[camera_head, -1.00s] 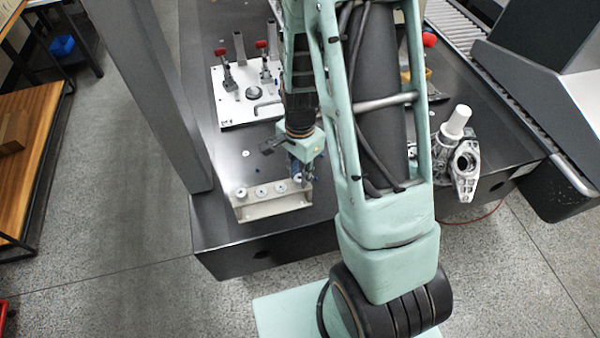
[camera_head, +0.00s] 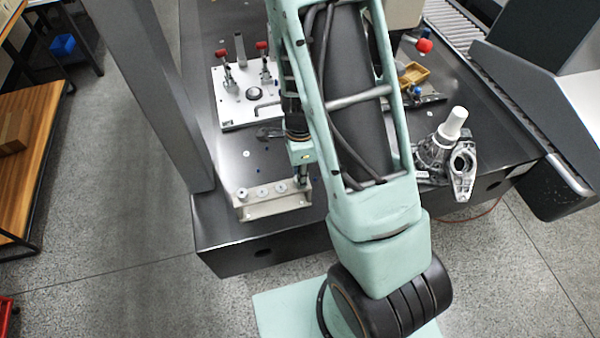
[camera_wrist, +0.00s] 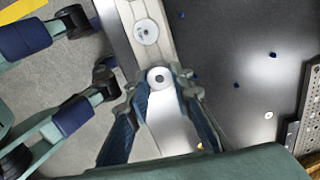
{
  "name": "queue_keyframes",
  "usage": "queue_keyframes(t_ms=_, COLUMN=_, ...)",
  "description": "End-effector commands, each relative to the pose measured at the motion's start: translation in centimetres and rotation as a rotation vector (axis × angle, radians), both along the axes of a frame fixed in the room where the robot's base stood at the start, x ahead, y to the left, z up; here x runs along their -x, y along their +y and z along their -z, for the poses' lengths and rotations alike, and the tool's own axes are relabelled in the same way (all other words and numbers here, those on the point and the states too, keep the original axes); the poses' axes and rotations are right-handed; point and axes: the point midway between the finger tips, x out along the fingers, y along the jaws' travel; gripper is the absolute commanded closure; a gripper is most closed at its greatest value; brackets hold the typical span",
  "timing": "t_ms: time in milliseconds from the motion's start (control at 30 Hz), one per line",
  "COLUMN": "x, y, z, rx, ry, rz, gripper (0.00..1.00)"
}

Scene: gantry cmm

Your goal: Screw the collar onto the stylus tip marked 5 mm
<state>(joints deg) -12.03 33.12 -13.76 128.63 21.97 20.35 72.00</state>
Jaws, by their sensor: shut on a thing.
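A pale metal rack (camera_head: 272,207) stands near the front edge of the dark table. Several small round discs show in a row along its top, one of them at the left end (camera_head: 242,194). In the wrist view the rack (camera_wrist: 115,22) runs under my gripper, with one disc (camera_wrist: 146,31) beyond the fingertips. My gripper (camera_wrist: 160,82) is shut on a small round collar (camera_wrist: 158,75) with a dark centre, over the rack. In the head view my gripper (camera_head: 303,184) is at the rack's right end. Size marks cannot be read, and whatever is under the collar is hidden.
A white fixture plate (camera_head: 236,108) with red-handled clamps lies behind the rack. A metal casting (camera_head: 462,170) with a white cylinder (camera_head: 455,122) stands to the right. A grey column (camera_head: 160,90) rises at the left.

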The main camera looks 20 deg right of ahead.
Motion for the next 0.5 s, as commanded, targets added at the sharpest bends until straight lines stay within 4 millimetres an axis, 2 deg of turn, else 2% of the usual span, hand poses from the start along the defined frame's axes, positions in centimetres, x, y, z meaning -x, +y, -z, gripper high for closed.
queue_keyframes(t_ms=300, x=-0.13, y=0.02, z=-0.17, rx=0.001, ry=-0.002, rz=0.282, gripper=0.93)
queue_keyframes(t_ms=500, x=-0.21, y=0.05, z=-0.02, rx=0.000, ry=-0.005, rz=0.351, gripper=0.93)
